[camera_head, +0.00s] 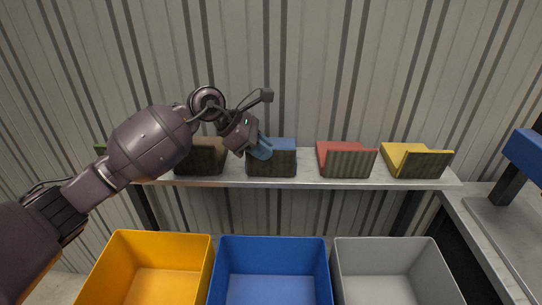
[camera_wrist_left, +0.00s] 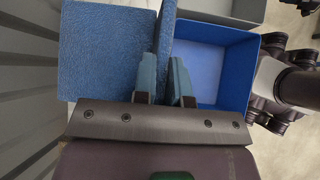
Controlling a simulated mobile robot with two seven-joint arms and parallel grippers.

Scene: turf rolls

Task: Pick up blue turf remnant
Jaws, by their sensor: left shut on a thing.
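The blue turf remnant (camera_head: 284,145) sits on the white shelf (camera_head: 310,183), between a brown and a red one. It looks bent, with a dark ribbed front face. My left gripper (camera_head: 261,150) reaches in from the left and covers the remnant's left part. In the left wrist view, the light blue fingers of the left gripper (camera_wrist_left: 164,72) are shut on an upright edge of the blue turf remnant (camera_wrist_left: 105,50), one finger on each side. Its flat blue face lies to the left there. My right gripper is not in view.
Brown (camera_head: 200,157), red (camera_head: 346,160) and yellow (camera_head: 416,161) remnants share the shelf; a green one (camera_head: 100,148) is mostly hidden. Orange (camera_head: 150,237), blue (camera_head: 272,242) and grey (camera_head: 385,242) open bins stand below. A corrugated wall (camera_head: 330,70) is behind.

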